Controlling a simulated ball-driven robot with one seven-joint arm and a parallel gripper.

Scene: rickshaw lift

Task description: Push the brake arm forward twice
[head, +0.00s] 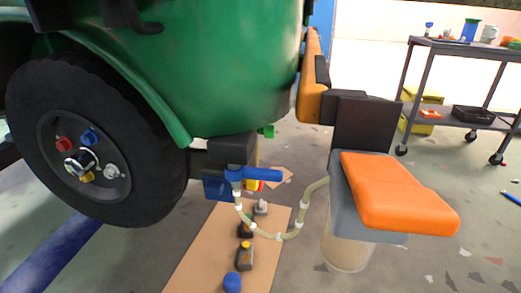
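A green rickshaw body (230,65) with a black wheel (95,140) fills the left and upper middle of the head view. At its lower rear, a blue lever-like handle (262,175) sticks out to the right from a dark block (230,149). I cannot tell for sure whether this handle is the brake arm. A pale hose (270,236) with white couplings runs from below the handle to a grey unit with an orange pad (395,190). My gripper is not visible, and nothing is seen gripping the handle.
A cardboard sheet (192,262) on the floor holds several small dark items and a blue cap (232,281). A blue tube (45,262) lies under the wheel. A metal cart (460,50) with trays stands at the back right. The floor before the cart is mostly clear.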

